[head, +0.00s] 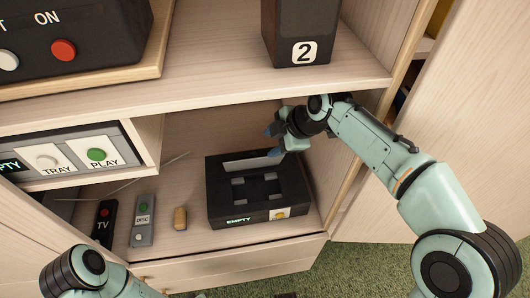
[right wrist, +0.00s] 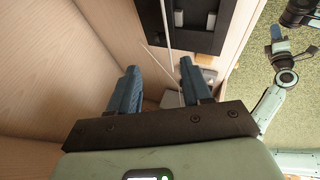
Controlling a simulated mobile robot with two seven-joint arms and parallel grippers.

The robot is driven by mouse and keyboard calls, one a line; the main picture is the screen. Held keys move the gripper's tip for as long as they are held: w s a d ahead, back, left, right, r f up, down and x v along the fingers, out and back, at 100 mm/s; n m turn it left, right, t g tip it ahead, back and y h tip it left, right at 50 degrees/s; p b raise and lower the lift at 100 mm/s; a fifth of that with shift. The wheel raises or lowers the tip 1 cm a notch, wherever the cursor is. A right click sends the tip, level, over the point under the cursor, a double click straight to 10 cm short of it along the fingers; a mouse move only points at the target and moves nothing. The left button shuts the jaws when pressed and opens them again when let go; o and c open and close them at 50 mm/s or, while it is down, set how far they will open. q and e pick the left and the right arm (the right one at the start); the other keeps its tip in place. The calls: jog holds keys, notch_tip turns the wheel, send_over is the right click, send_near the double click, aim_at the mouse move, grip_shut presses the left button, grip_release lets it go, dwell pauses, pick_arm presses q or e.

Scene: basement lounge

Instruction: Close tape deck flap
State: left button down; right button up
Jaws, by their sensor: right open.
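The tape deck (head: 222,207) is a black box on the lower cabinet shelf, with a lit "EMPTY" label and a yellow button on its front. Its pale flap (head: 250,164) stands raised along the back of the open bay. In the right wrist view the deck (right wrist: 208,42) is at the top, with the flap as a thin pale edge. My right gripper (head: 272,142) is open and empty behind the flap's right end; its blue fingers show apart in the right wrist view (right wrist: 160,90). I cannot make out whether they touch the flap. My left arm shows at the lower left; its jaws are unclear.
A TV remote (head: 104,222), a disc remote (head: 143,220) and a small tan object (head: 180,218) lie left of the deck. A player with TRAY and PLAY buttons (head: 80,157) is at left. The upper shelf (head: 210,72) overhangs; the cabinet side is close on the right.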

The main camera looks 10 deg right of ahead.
jog(key=b, duration=0.1)
send_near(253, 155)
jog(key=f, duration=0.2)
jog(key=x, duration=0.3)
jog(key=b+x, duration=0.1)
jog(key=x, duration=0.1)
jog(key=shift+w+a+r, duration=0.25)
jog(key=shift+a+r, duration=0.05)
jog(key=shift+x, duration=0.8)
pick_arm(q)
jog(key=f, duration=0.1)
jog(key=a+f, duration=0.1)
jog(key=f, duration=0.1)
jog(key=shift+s+a+f, duration=0.25)
jog(key=shift+s+f, duration=0.05)
jog(key=shift+f, duration=0.05)
pick_arm(e)
grip_shut()
